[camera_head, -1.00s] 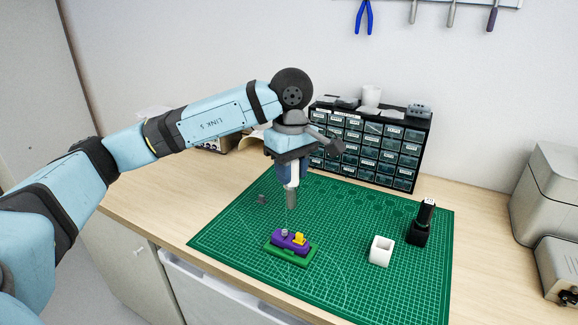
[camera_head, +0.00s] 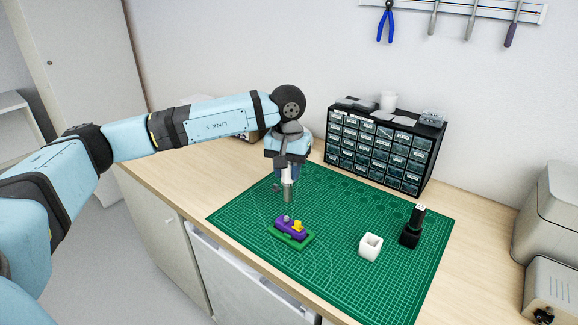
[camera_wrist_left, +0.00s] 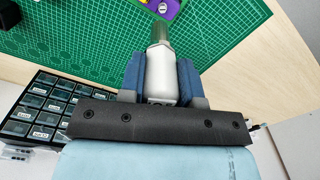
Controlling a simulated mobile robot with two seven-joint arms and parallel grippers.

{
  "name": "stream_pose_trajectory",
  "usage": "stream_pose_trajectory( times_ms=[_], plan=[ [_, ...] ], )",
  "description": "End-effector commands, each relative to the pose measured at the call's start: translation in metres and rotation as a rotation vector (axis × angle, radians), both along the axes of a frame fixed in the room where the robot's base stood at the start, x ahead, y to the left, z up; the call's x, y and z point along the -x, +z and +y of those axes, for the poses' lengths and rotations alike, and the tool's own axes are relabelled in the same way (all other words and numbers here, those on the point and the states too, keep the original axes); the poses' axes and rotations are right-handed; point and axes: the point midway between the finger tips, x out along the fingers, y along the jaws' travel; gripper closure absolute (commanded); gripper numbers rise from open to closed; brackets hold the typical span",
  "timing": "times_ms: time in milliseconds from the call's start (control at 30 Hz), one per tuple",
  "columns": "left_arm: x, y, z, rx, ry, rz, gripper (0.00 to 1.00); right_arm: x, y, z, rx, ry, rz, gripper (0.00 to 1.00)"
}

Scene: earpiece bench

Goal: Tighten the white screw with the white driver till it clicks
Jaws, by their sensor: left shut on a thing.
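My left gripper (camera_head: 287,172) points down above the mat and is shut on the white driver (camera_head: 288,175), whose grey shaft end hangs downward. In the left wrist view the white driver (camera_wrist_left: 161,75) sits between the two blue finger pads of my left gripper (camera_wrist_left: 161,80). The purple earpiece (camera_head: 290,226) with a yellow part (camera_head: 298,226) lies in a green holder (camera_head: 281,238). A grey-white round piece (camera_head: 287,219) stands at its left; I cannot tell if it is the white screw. The driver tip is above and apart from it. My right gripper is not in view.
The green cutting mat (camera_head: 350,290) covers much of the bench. A white square cup (camera_head: 370,247) and a black driver in a black stand (camera_head: 411,235) are at the right. A drawer cabinet (camera_head: 380,150) stands behind.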

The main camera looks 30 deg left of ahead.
Motion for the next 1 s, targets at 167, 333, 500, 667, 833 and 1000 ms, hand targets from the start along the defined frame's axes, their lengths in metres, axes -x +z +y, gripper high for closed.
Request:
stream_pose_trajectory(
  times_ms=[167, 333, 500, 667, 833, 1000],
  plan=[
    [-0.0027, -0.0004, 0.0034, -0.003, -0.066, 0.000, 0.97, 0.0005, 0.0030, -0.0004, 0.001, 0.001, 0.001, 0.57],
    [-0.0031, -0.0013, 0.0039, -0.003, -0.078, -0.001, 0.97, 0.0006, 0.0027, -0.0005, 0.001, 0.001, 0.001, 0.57],
    [-0.0031, -0.0013, 0.0038, -0.003, -0.077, -0.001, 0.97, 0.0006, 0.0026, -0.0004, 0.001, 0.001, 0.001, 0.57],
    [-0.0032, -0.0037, 0.0037, -0.003, -0.077, -0.002, 0.97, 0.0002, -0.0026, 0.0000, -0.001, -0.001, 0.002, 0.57],
    [-0.0033, -0.0022, 0.0035, -0.002, 0.092, -0.002, 0.97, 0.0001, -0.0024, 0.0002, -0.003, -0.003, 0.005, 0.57],
    [-0.0033, -0.0018, 0.0035, -0.003, 0.355, -0.002, 0.97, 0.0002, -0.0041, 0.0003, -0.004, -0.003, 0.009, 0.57]
  ],
)
